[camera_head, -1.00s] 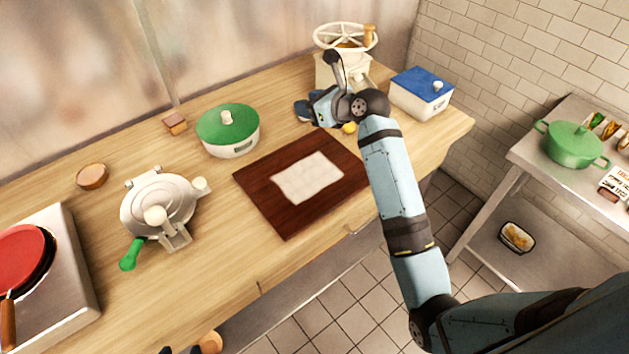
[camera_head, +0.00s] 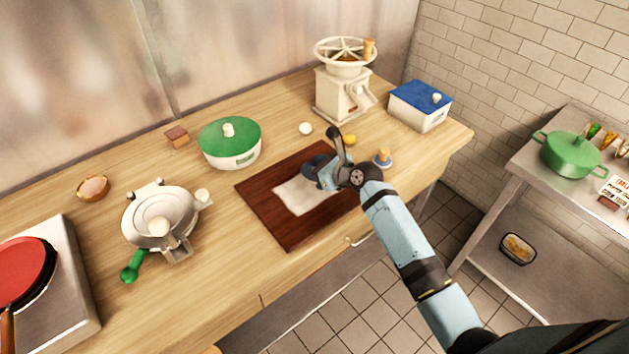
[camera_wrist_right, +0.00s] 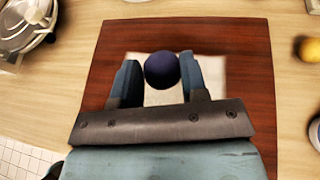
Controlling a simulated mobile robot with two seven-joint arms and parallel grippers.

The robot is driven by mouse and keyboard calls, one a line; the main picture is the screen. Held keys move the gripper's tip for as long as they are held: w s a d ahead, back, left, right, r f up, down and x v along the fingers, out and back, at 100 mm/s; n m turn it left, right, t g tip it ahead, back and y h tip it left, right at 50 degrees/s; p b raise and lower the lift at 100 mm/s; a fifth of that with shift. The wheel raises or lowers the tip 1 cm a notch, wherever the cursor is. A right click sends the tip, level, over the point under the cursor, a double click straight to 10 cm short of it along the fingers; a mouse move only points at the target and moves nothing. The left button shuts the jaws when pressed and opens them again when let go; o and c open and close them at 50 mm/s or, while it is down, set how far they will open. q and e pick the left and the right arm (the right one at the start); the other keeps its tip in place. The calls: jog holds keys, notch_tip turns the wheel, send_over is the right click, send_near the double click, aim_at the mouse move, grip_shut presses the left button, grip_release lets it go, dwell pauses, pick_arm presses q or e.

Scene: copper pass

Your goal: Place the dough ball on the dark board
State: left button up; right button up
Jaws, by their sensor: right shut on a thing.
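The dark board (camera_head: 264,212) lies flat on the wooden counter with a pale square sheet (camera_head: 293,197) on it. My right gripper (camera_head: 315,168) is over the board and sheet, shut on a dark blue ball (camera_wrist_right: 161,70). In the right wrist view the ball sits between the two fingertips, in front of the pale sheet. I cannot tell whether it touches the sheet. A white ball (camera_head: 305,129) and a yellow ball (camera_head: 350,139) stand on the counter behind the board. My left gripper is not in view.
A grinder (camera_head: 343,95) and a blue-lidded box (camera_head: 420,105) stand at the back right. A green-lidded pot (camera_head: 229,143) and a round metal press (camera_head: 160,218) are left of the board.

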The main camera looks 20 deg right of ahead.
jog(key=shift+f, duration=2.65)
jog(key=shift+f, duration=0.15)
jog(key=o, duration=0.9)
